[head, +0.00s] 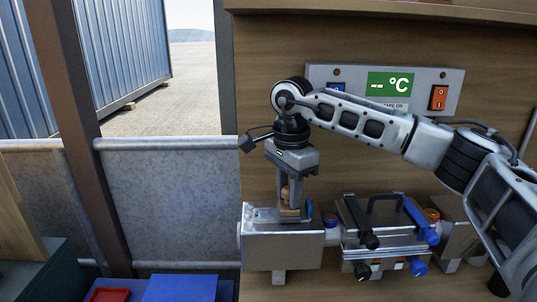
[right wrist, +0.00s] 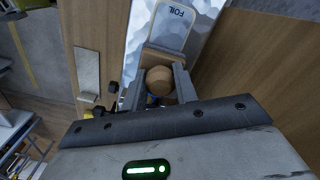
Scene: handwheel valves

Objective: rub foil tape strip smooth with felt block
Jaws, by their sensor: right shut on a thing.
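My right gripper (head: 289,198) points down over a box-like metal duct (head: 283,250) and is shut on the felt block's round wooden knob. The block (head: 289,213) shows as a small tan piece low between the fingers, at the duct's top. In the right wrist view the knob (right wrist: 158,80) sits between both fingers, with the block's tan body (right wrist: 162,58) just beyond it. A pale strip marked FOIL (right wrist: 175,18) lies past the block on a shiny, uneven silver surface. Whether the felt underside touches the strip is hidden. My left gripper is out of view.
Right of the duct stands a metal clamp-like unit (head: 385,240) with a black handle and blue and black knobs. A panel (head: 390,85) with a green display and red switch is on the wooden wall behind. A blue bin (head: 180,288) is lower left.

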